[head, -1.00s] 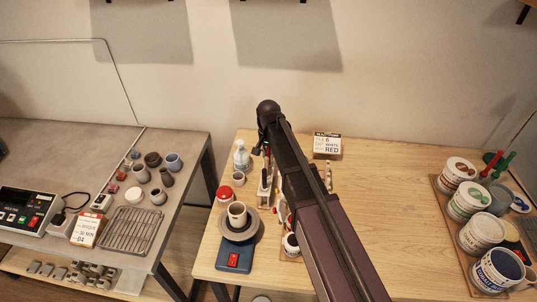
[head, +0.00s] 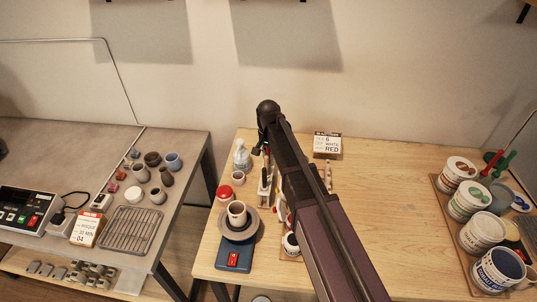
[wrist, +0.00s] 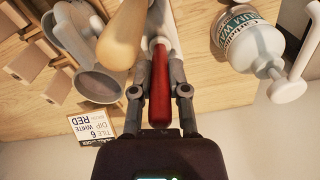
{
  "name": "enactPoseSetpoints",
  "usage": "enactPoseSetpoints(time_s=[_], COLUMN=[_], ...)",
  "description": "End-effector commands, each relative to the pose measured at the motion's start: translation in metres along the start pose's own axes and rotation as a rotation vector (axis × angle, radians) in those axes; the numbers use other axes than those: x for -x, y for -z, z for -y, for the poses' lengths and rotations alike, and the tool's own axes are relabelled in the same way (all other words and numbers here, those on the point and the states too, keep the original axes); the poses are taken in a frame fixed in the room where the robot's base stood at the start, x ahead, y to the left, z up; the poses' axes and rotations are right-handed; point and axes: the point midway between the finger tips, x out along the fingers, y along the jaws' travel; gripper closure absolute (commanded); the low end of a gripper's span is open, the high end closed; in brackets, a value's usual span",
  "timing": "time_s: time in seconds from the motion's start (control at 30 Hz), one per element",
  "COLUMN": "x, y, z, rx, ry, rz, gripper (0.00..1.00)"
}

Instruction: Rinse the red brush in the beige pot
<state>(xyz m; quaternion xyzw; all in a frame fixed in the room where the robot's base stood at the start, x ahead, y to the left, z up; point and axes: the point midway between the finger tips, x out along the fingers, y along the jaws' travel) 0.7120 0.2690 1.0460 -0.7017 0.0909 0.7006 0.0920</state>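My gripper (wrist: 163,62) points away from the wrist camera, its fingers drawn close together on the red brush (wrist: 185,105). The red handle lies between the fingers, its thick end toward the camera. A pale wooden handle (wrist: 122,38) stands close to the left of my fingers. In the head view my arm covers most of the brush holder (head: 264,190), and the grasp is hidden there. A small beige pot (head: 238,177) stands left of the holder, behind the red-lidded jar (head: 224,194). Another pale cup (head: 237,213) stands on the wheel (head: 240,232).
A bottle (head: 242,158) stands close to my gripper and also shows in the wrist view (wrist: 250,45). A tile-dip card (head: 327,144) stands at the back. Glaze tubs (head: 482,233) line the right side. The table's right middle is clear.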

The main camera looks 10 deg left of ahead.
Motion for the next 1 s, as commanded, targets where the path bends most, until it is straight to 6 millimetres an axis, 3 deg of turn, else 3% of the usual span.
enactPoseSetpoints(time_s=[0.03,0.13,0.17,0.67,1.0], x=[-0.001,-0.001,-0.001,0.002,0.022], y=[-0.001,-0.001,-0.001,-0.001,0.000], z=[-0.001,-0.001,-0.001,0.000,0.000], rx=[0.000,0.000,0.000,0.000,0.000], ry=[-0.002,-0.001,-0.001,-0.001,-0.001], rz=[0.002,0.002,0.002,0.001,0.001], gripper=[0.70,0.41,0.39,0.39,0.39])
